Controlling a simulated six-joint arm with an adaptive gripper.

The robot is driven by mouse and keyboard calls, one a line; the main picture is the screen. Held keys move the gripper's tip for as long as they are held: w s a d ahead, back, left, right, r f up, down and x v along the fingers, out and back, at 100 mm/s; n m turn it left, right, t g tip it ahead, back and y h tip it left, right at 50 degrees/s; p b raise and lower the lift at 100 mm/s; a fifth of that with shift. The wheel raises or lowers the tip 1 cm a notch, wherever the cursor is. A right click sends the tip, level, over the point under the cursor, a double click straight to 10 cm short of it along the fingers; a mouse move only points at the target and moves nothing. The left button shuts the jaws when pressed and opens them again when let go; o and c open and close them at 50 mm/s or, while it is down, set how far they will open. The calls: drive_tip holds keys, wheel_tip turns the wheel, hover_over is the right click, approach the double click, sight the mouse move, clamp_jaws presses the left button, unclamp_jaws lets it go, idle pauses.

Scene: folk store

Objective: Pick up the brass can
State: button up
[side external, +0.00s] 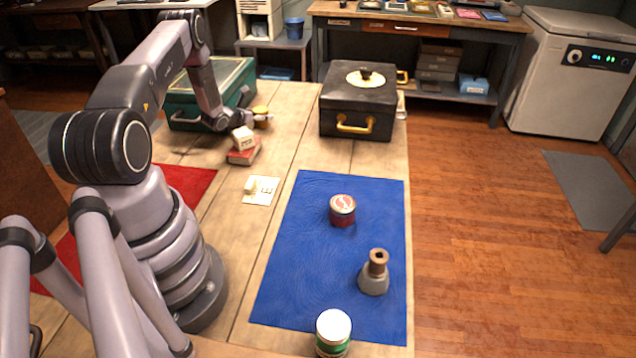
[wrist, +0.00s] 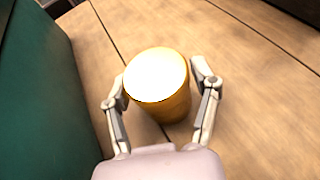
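The brass can (wrist: 172,105) stands upright in the wrist view, with a bright, washed-out round top and golden sides. My gripper (wrist: 158,74) has one finger on each side of it. The fingers are spread wide; a narrow gap shows on the right, and the left finger is very close to the can, contact unclear. In the side external view the can (side external: 260,110) is a small yellow shape beyond my gripper (side external: 257,119), partly hidden by it, beside the green case.
The green case (side external: 240,72) stands close on the left of the can. A white box (side external: 242,138) on a red box (side external: 243,155) sits just in front. A black case (side external: 358,108) is to the right. A blue mat (side external: 310,270) holds a red can (side external: 342,211) and other items.

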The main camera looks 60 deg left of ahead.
drive_tip(key=c, duration=0.8)
